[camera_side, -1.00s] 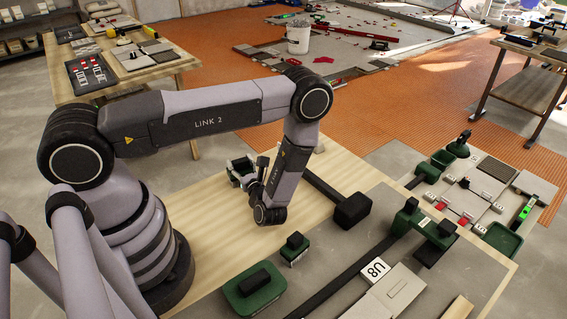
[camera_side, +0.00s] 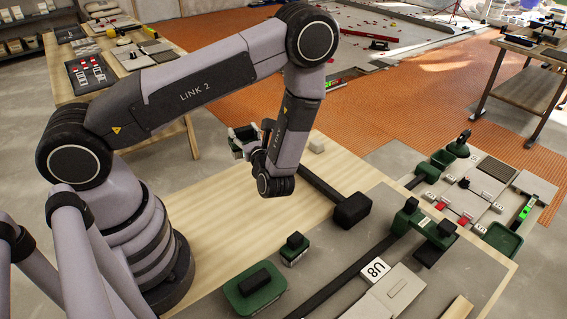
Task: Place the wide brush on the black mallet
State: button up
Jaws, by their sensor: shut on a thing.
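The black mallet lies on the pale wooden bench, its block head (camera_side: 352,210) toward the right and its handle (camera_side: 318,182) running up and left behind my wrist. My gripper (camera_side: 243,144) is left of my wrist, above the bench and left of the mallet's handle, apart from the mallet. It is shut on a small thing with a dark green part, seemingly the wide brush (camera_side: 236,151). My fingers and wrist hide most of it, so its shape and tilt are unclear.
A grey slab with a long black bar (camera_side: 345,276) and tiles fills the right.

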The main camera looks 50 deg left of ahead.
jog(key=d+r+m+t+h, duration=0.1)
jog(key=d+r, duration=0.2)
jog(key=d, duration=0.4)
jog(key=d+r+m+t, duration=0.1)
jog(key=d+r+t, duration=0.15)
jog(key=d, duration=0.45)
send_over(325, 184)
jog(key=shift+g, duration=0.25)
jog(key=shift+d+f, duration=0.1)
jog(key=shift+f, duration=6.1)
jog(key=shift+f, duration=0.1)
jog(key=o, duration=1.2)
jog(key=shift+o, duration=0.2)
